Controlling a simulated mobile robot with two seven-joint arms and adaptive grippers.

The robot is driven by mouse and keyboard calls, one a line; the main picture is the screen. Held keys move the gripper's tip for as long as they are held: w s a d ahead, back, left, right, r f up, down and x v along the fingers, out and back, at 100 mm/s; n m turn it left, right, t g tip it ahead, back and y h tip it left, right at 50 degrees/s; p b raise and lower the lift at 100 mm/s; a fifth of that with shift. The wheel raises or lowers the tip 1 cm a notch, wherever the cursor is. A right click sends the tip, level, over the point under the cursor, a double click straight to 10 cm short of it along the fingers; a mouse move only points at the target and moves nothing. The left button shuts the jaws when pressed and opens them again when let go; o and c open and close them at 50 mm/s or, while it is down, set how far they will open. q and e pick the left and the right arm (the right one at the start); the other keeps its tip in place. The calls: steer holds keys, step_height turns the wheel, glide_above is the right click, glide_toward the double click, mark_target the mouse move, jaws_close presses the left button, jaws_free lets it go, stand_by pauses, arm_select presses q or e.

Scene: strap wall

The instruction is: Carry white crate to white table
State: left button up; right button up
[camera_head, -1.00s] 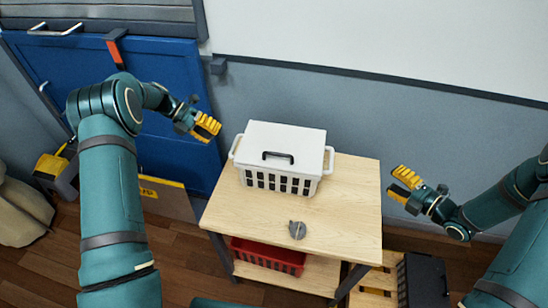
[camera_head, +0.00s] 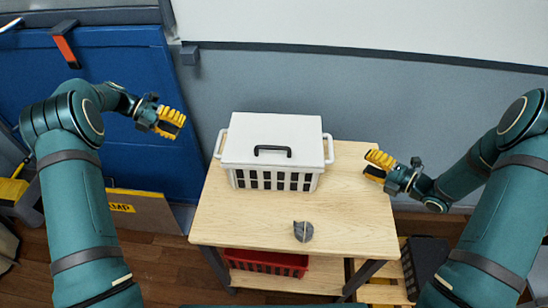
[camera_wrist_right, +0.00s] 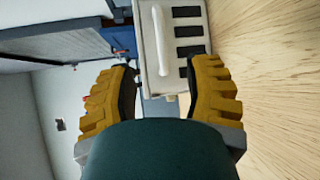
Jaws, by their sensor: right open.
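The white crate (camera_head: 273,155) has a closed white lid with a black handle, slotted sides and a white loop handle at each end. It stands upright on a light wooden table (camera_head: 345,210). My left gripper (camera_head: 172,122) is up and to the left of the crate, apart from its left handle; its jaw opening is hard to make out. My right gripper (camera_head: 376,165) is to the right of the crate, apart from its right handle. In the right wrist view its fingers (camera_wrist_right: 163,92) are open and empty, with the crate's end handle (camera_wrist_right: 161,40) ahead between them. No separate white table shows.
A small grey object (camera_head: 303,231) lies near the table's front edge. A red crate (camera_head: 265,262) sits on the shelf below. A dark box (camera_head: 428,268) stands at the lower right. A blue cabinet (camera_head: 110,110) stands at the left, and a grey wall is behind.

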mark_target(218, 145)
arm_select(q)
steer(key=x, duration=1.3)
steer(key=shift+w+d+f, duration=0.1)
steer(key=shift+d+f, duration=0.05)
steer(key=shift+f, duration=0.1)
arm_select(e)
steer(key=x, duration=1.3)
steer(key=shift+w+a, duration=0.25)
arm_select(q)
steer(key=c, duration=0.5)
arm_select(e)
steer(key=c, duration=0.5)
arm_select(q)
jaws_close()
arm_select(e)
jaws_close()
arm_select(q)
steer(key=shift+r, duration=0.1)
